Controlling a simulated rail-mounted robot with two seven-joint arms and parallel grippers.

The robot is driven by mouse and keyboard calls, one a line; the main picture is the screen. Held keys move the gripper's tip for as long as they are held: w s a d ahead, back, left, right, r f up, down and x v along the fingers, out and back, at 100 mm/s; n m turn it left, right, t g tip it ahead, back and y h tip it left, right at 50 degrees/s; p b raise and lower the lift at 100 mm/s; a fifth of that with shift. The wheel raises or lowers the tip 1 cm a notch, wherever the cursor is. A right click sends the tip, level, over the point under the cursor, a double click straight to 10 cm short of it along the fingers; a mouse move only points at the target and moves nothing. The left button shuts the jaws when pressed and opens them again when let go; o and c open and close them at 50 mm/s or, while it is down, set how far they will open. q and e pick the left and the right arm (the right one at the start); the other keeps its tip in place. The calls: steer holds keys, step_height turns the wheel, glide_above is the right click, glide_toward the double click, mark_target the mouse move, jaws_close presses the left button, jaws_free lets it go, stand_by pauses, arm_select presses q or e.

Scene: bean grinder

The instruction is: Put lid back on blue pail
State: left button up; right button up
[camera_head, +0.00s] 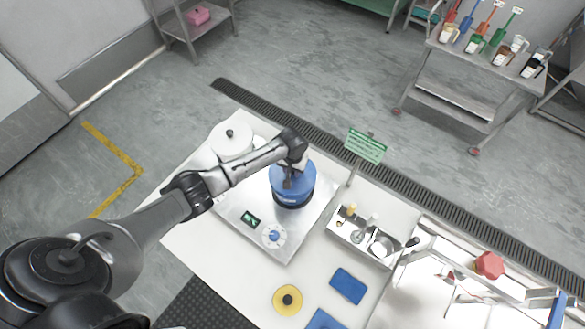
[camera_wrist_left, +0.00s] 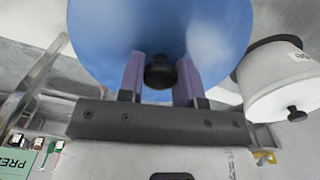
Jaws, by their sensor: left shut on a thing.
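The blue pail (camera_head: 293,200) stands on a metal platform (camera_head: 262,222) with a dial and display. The blue lid (camera_head: 305,175) is over the pail's top; I cannot tell whether it is seated or slightly raised. My left gripper (camera_head: 291,180) reaches over it from the left. In the left wrist view, the purple fingers of my left gripper (camera_wrist_left: 161,80) are shut on the lid's black knob (camera_wrist_left: 160,71), with the blue lid (camera_wrist_left: 160,25) filling the top. The lid and arm hide the pail's opening. My right gripper is not in view.
A yellow lid (camera_head: 287,300) and blue pads (camera_head: 348,286) lie in front. A metal tray (camera_head: 365,237) of small items and a green sign (camera_head: 365,146) stand to the right.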

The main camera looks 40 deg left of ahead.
arm_select(q)
steer(key=shift+p, duration=0.3)
stand_by(0.4)
stand_by(0.7)
steer(key=shift+f+p, duration=0.1)
steer(key=shift+p, duration=0.25)
stand_by(0.4)
steer(key=shift+p, duration=0.3)
stand_by(0.3)
stand_by(0.3)
steer(key=o, duration=1.5)
